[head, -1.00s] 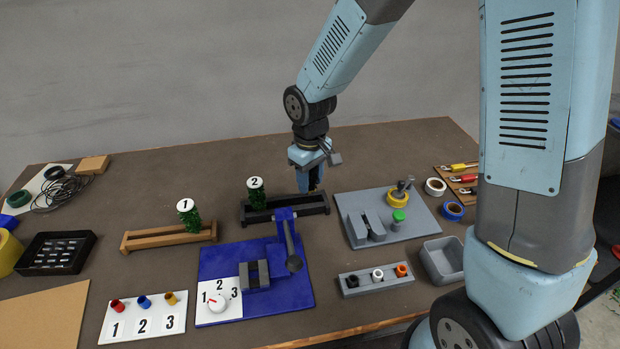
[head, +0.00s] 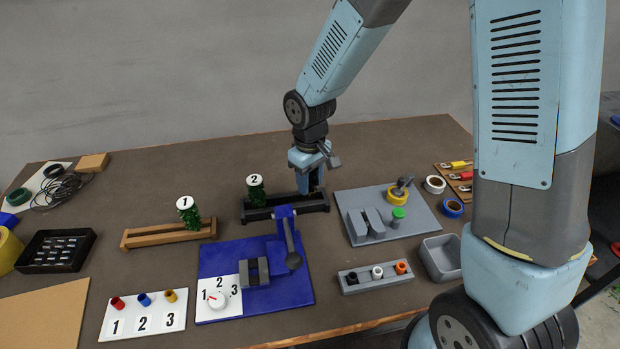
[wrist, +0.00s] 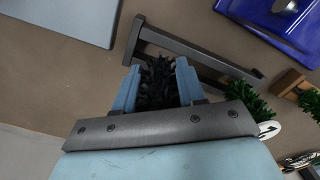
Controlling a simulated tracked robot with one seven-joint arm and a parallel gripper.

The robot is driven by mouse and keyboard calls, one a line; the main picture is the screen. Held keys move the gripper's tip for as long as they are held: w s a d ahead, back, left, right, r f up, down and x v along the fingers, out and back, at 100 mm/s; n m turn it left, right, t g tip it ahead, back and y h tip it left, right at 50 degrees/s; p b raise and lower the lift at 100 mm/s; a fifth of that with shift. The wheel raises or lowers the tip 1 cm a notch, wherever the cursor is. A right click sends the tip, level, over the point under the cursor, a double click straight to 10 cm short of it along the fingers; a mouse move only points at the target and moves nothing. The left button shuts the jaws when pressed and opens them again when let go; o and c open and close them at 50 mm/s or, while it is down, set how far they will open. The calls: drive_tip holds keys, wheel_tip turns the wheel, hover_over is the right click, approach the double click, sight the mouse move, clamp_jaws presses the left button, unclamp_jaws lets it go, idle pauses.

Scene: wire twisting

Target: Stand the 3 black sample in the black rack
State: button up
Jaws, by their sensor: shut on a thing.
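My gripper (head: 311,188) is at the right end of the black rack (head: 258,214) in the head view. In the wrist view my gripper (wrist: 157,80) is shut on a black, bristly sample (wrist: 158,85), which sits between the two fingers beside the rack's long rails (wrist: 195,47). The sample is hidden in the head view, and its label and lower end do not show. I cannot tell whether it touches the rack. A green bristly sample with a white label 2 (head: 255,187) stands at the rack's left end.
A brown rack (head: 150,238) with the green sample labelled 1 (head: 187,212) is to the left. A blue fixture with a lever (head: 245,300) stands close in front of the black rack. A grey board with posts (head: 420,222) is to the right.

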drive_tip(key=shift+f, duration=1.35)
drive_tip(key=o, duration=1)
wheel_tip(320, 180, up, 14)
drive_tip(key=shift+f, duration=0.2)
drive_tip(key=s+d+r+m+t, duration=0.2)
drive_tip(key=s+d+r, duration=0.3)
drive_tip(key=d, duration=0.4)
drive_tip(key=s+d+r+m+t, duration=0.1)
drive_tip(key=s+d+r+m, duration=0.3)
drive_tip(key=d, duration=0.5)
drive_tip(key=s+d+r+m+t, duration=0.2)
drive_tip(key=s+d+r, duration=0.3)
drive_tip(key=d+r, duration=0.3)
drive_tip(key=shift+s+d+m+t, duration=0.3)
drive_tip(key=shift+s+d+m, duration=0.1)
drive_tip(key=shift+m, duration=0.4)
